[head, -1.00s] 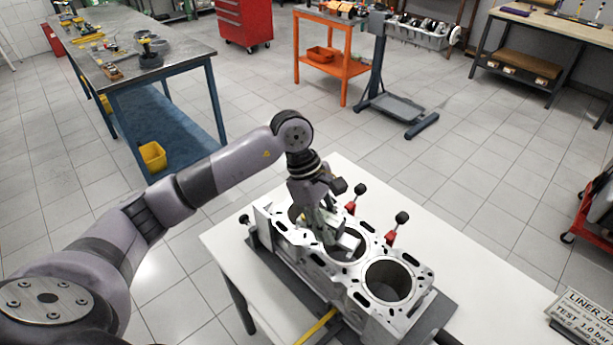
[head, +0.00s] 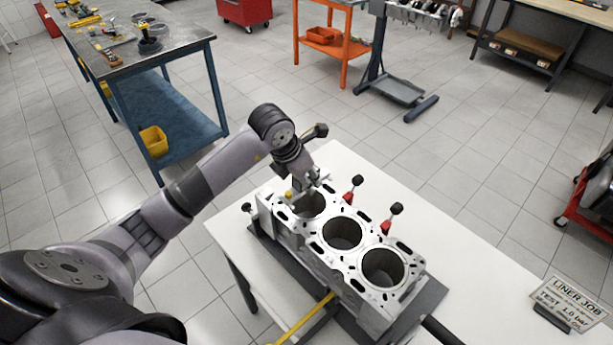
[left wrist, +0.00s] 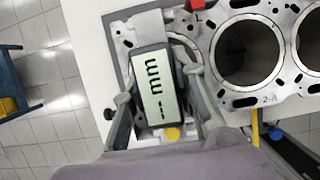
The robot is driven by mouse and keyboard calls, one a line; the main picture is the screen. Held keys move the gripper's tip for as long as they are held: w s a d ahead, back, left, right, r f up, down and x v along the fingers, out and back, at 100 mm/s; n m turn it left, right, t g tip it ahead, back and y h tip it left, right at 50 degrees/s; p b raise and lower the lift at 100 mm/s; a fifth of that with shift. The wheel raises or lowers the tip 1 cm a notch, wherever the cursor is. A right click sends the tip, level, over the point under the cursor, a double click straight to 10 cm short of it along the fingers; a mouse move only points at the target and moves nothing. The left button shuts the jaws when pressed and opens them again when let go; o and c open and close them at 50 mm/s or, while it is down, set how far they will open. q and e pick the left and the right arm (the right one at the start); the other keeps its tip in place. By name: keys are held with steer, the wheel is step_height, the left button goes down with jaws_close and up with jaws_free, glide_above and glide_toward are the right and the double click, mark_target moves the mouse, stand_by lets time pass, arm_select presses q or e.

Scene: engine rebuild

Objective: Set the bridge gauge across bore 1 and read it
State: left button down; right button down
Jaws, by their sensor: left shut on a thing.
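The engine block (head: 345,262) lies on the white table with three bores in a row. The bridge gauge (left wrist: 157,90) is a dark-framed block with a pale display and a yellow knob (left wrist: 171,134). My left gripper (head: 311,184) is shut on it at the far-left end bore (head: 312,206), with a finger on each side in the left wrist view. The gauge covers much of that bore there. The display characters are sideways and I cannot read them surely. I cannot tell whether the gauge touches the deck. My right gripper is not in view.
The middle bore (head: 342,233) and the near-right bore (head: 383,268) are open. Red clamps with black knobs (head: 357,181) stand along the block's far side. A yellow bar (head: 305,322) sticks out at the front. A "LINER JOB" sign (head: 568,305) stands at right.

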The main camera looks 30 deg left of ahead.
arm_select(q)
step_height(320, 180, down, 5)
steer(key=b, duration=0.3)
stand_by(0.4)
steer(key=shift+f+b, duration=0.1)
steer(key=shift+b, duration=0.35)
stand_by(0.4)
steer(key=c, duration=1.2)
jaws_free()
steer(key=shift+f, duration=0.1)
